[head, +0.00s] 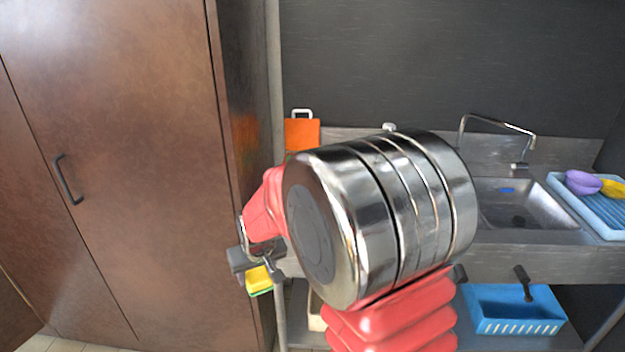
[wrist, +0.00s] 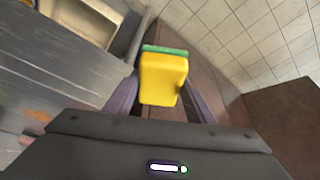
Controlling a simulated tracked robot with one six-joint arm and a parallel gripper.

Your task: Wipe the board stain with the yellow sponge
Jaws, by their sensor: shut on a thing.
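The yellow sponge (head: 260,281) has a green layer on its far side and hangs low between the wooden cabinet and the counter. In the wrist view the sponge (wrist: 163,80) sits between my two fingers, its green layer at the far end. My gripper (head: 255,264) is shut on it; the jaws also show in the wrist view (wrist: 160,90). An orange board (head: 302,134) with a white handle stands upright at the back of the counter; my arm hides its lower part. No stain can be made out on its visible part. The sponge is apart from the board.
A tall wooden cabinet (head: 120,150) stands close at left of my gripper. The steel counter (head: 550,258) holds a sink (head: 518,205) with a tap and a blue drying tray (head: 585,214) with purple and yellow things. A blue basket (head: 515,312) is below. My arm hides much of the counter.

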